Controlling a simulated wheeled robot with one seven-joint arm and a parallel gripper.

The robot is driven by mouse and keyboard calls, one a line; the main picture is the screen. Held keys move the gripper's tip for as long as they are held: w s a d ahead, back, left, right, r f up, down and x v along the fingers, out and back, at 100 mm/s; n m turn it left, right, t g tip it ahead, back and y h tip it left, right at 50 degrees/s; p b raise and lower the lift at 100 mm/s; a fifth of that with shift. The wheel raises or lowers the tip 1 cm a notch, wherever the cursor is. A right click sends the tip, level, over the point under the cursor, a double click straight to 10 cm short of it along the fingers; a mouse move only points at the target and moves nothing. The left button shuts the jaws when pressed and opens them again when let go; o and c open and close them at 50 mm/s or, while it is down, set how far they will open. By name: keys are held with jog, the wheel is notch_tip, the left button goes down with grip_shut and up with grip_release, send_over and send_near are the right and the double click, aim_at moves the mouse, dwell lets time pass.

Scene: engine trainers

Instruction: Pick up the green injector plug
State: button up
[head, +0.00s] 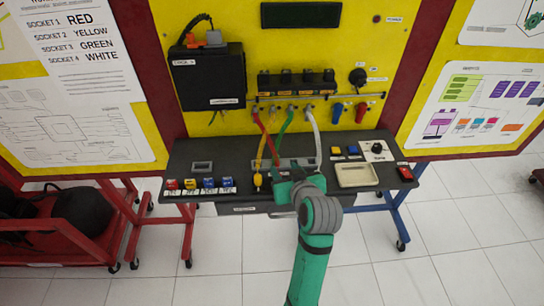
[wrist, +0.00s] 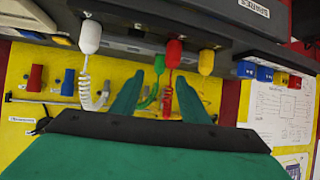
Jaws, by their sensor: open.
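In the wrist view the green injector plug (wrist: 159,64) hangs just beyond my fingertips, roughly in line with the gap between them. A green coiled cable (wrist: 150,98) runs to it. My gripper (wrist: 157,82) is open and empty, with one green finger on each side of the gap. The red plug (wrist: 173,53) is close beside the green one, near the right finger. In the head view my gripper (head: 285,176) is over the front of the black console, and the green plug is hidden; only its green cable (head: 285,130) shows.
The yellow plug (wrist: 206,62) hangs right of the red one, and the white plug (wrist: 90,37) hangs to the left. The black console (head: 215,157) carries colored sockets (head: 200,186), a cream tray (head: 356,175) and a red switch (head: 405,173). The yellow panel (head: 345,60) stands behind.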

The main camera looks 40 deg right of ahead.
aim_at(277, 158)
jog(key=shift+r+x, duration=0.15)
jog(key=shift+x, duration=2.6)
jog(key=shift+r+x, duration=0.2)
jog(key=shift+x, duration=2.55)
jog(key=shift+w, duration=0.15)
grip_shut()
